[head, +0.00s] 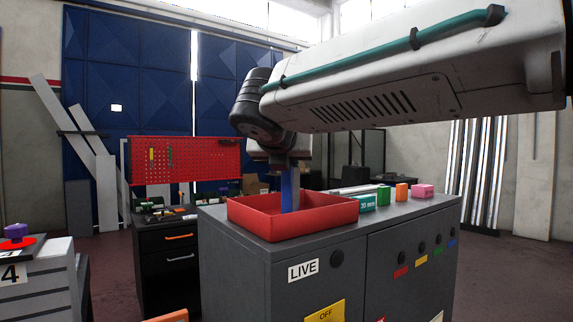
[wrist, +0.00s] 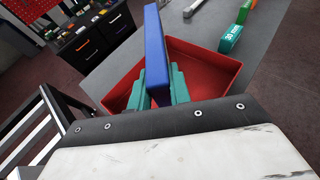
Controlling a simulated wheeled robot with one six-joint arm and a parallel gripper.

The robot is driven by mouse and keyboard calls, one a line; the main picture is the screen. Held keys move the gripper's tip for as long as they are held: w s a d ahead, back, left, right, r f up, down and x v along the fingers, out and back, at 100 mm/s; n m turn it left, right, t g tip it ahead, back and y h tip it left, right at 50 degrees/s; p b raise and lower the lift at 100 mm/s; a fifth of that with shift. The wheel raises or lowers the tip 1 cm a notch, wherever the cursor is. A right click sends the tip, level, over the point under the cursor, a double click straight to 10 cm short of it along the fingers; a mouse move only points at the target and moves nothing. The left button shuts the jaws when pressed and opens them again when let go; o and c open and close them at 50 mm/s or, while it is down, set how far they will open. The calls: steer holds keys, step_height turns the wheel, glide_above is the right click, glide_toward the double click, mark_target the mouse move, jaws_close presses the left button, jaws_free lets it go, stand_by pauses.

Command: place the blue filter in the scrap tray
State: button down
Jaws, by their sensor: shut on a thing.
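The blue filter (head: 287,190) is a flat blue slab held upright in my gripper. In the wrist view the filter (wrist: 156,50) stands between the two green fingers of my gripper (wrist: 159,88), which is shut on it. The scrap tray is the red open tray (head: 255,224) on the grey cabinet. In the head view the filter's lower end is inside the tray's outline, behind the front wall. In the wrist view the red tray (wrist: 222,60) lies below and around the fingers. Whether the filter touches the tray floor is hidden.
On the grey cabinet top (head: 405,209), right of the tray, are a teal block marked 30 mm (head: 366,202), a green block (head: 383,195), an orange block (head: 402,191) and a pink block (head: 422,190). A black workbench (head: 165,250) with a red pegboard stands behind left.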

steer(key=shift+f, duration=0.45)
steer(key=c, duration=1.3)
jaws_free()
steer(key=v, duration=1.2)
steer(key=shift+r, duration=0.25)
steer(key=shift+s+d, duration=0.1)
